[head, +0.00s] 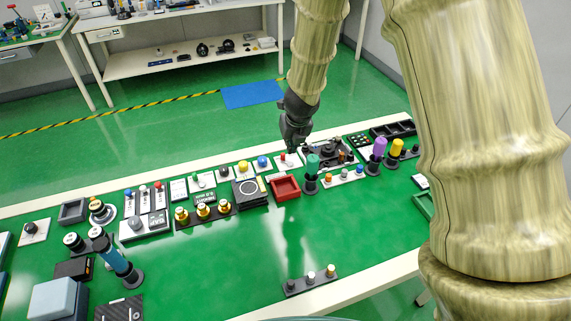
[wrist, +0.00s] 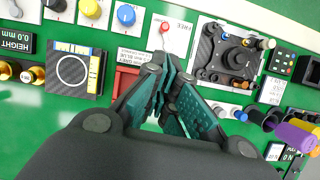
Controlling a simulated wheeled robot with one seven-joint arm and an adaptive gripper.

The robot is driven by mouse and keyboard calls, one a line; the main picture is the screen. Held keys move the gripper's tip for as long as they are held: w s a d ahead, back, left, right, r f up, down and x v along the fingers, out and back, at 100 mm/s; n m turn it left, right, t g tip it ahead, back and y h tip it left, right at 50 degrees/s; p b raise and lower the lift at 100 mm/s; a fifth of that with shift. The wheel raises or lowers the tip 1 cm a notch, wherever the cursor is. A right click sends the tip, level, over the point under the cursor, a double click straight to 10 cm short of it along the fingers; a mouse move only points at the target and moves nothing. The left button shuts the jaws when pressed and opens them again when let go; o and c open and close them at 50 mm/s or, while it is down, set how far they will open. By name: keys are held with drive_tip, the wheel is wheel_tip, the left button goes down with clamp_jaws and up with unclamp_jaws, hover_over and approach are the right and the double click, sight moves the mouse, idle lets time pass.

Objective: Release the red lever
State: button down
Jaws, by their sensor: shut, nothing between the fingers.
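The red lever (wrist: 166,28) has a round red knob and stands on a white plate in the upper middle of the wrist view. The plate carries lettering that looks like "FREE". In the head view the lever (head: 283,157) shows as a small red tip near the back edge of the green table. My gripper (wrist: 164,66) has its dark green fingers brought together, with nothing held. In the head view my gripper (head: 291,149) is very close to the lever; I cannot tell whether they touch. The lever's lower part is hard to make out.
A blue knob (head: 263,162) and a yellow knob (head: 243,167) are left of the lever. A black mechanism (head: 328,152) is right of it. A red tray (head: 285,188) and a teal-topped handle (head: 312,164) stand in front. The table's front middle is mostly clear.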

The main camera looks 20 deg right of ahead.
drive_tip(key=b+x, duration=0.1)
drive_tip(key=x, duration=0.2)
drive_tip(key=shift+s, duration=0.1)
drive_tip(key=shift+f+b, duration=0.15)
drive_tip(key=shift+b, duration=0.15)
drive_tip(key=shift+x, duration=4.85)
